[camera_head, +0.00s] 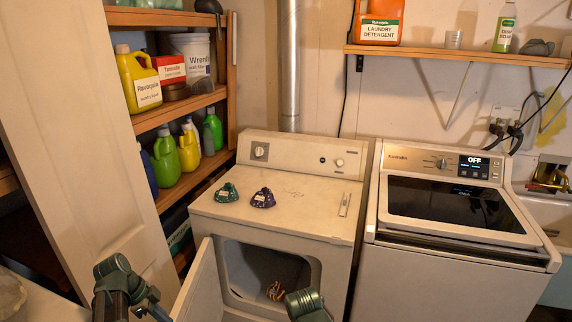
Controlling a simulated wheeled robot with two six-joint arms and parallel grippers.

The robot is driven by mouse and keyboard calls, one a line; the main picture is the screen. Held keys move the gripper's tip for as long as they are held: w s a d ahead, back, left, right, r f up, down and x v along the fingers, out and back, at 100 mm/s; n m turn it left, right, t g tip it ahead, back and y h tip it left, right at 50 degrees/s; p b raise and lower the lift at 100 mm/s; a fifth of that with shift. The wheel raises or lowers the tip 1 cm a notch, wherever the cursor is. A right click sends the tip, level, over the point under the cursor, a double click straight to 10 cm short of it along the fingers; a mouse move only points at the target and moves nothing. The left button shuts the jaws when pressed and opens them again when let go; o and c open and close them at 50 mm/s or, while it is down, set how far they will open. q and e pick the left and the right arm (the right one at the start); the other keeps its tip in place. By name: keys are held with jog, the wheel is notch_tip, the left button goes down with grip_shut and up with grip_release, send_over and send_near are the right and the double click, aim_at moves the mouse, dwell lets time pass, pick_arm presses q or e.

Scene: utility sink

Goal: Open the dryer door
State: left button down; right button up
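The white dryer (307,219) stands at the centre, left of the washer. Its front door (203,287) is swung open toward the left and stands at an angle to the dark opening (262,268). A small orange and dark patterned item (275,291) lies inside the opening. My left gripper (125,284) is at the lower left, left of the door and apart from it in the picture. My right gripper (306,304) is at the bottom edge, in front of the dryer opening's lower right. The fingers of both are not clear enough to judge.
A teal item (227,193) and a purple item (264,198) lie on the dryer top. The washer (452,240) stands close on the right. A pale panel door (75,130) and a wooden shelf with bottles (166,157) bound the left side.

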pick_arm(q)
jog(key=s+d+f+n+y+b, duration=0.2)
jog(key=s+d+f+n+b, duration=0.15)
jog(key=d+f+b, duration=0.7)
jog(key=s+d+f+n+g+y+b, duration=0.1)
jog(key=s+d+f+n+y+b, duration=0.2)
jog(key=d+f+b, duration=0.75)
jog(key=s+d+f+n+y+b, duration=0.1)
jog(key=s+d+f+n+b, duration=0.4)
jog(key=f+b, duration=0.8)
notch_tip(320, 180, up, 30)
jog(key=d+p, duration=0.1)
jog(key=p, duration=3.1)
jog(key=shift+w+d+r+m+h, duration=0.15)
jog(key=shift+w+r+m+h, duration=0.05)
jog(key=shift+w+m+h, duration=0.2)
